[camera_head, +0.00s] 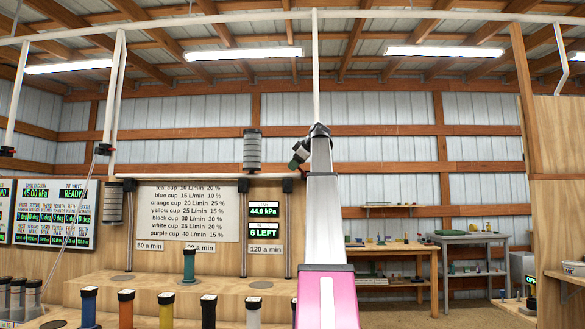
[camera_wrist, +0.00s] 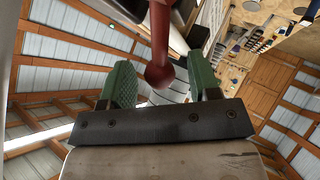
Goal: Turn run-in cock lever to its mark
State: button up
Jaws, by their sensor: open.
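A dark red lever with a round knob end (camera_wrist: 158,72) comes down from the top of the wrist view; it looks like the run-in cock lever. My gripper (camera_wrist: 161,84) is open, with one green-padded finger on each side of the knob. I cannot tell whether either finger touches it. In the head view my gripper (camera_head: 300,155) is small, high at the end of my raised arm. The lever cannot be made out there, and I cannot identify its mark in either view.
A row of coloured cups (camera_head: 166,308) stands in front, with a teal cup (camera_head: 189,266) on the wooden bench behind. A sign (camera_head: 189,212) is behind.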

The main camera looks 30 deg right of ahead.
jog(key=v, duration=0.8)
jog(key=shift+s+r, duration=0.1)
jog(key=shift+s, duration=0.05)
